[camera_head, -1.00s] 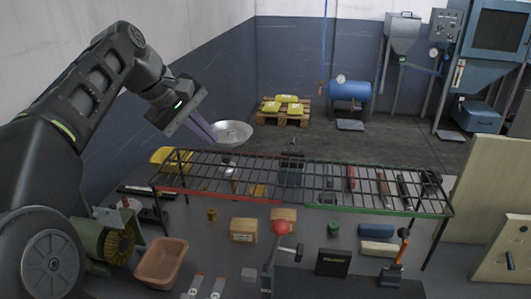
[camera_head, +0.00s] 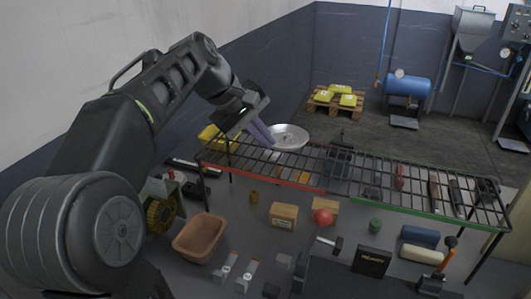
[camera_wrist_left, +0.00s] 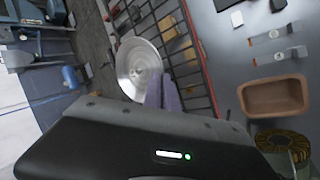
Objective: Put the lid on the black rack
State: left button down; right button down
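The lid (camera_head: 289,137) is a round silver disc with a small knob in its middle; it also shows in the left wrist view (camera_wrist_left: 132,62). My left gripper (camera_head: 266,139), with purple fingers, is shut on the lid's near-left edge. It holds the lid roughly level at the back edge of the rack's left part. Whether the lid touches the wires is hard to tell. The black rack (camera_head: 330,187) is a raised wire grid with a red front edge at left and a green one at right. In the left wrist view, the fingers (camera_wrist_left: 163,93) overlap the lid's rim. My right gripper is out of view.
A brown tub (camera_head: 200,238), a wooden block (camera_head: 284,215), a red ball (camera_head: 323,216), a hammer and several other items lie in front of and below the rack. The rack's top looks otherwise clear. A pallet with yellow bags (camera_head: 335,97) stands behind.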

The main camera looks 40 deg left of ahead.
pick_arm(q)
jog(key=shift+f, duration=1.9)
jog(key=c, duration=2.1)
grip_release()
jog(key=shift+f, duration=0.15)
jog(key=shift+o, duration=0.7)
jog(key=p+v, duration=0.2)
jog(key=v, duration=1)
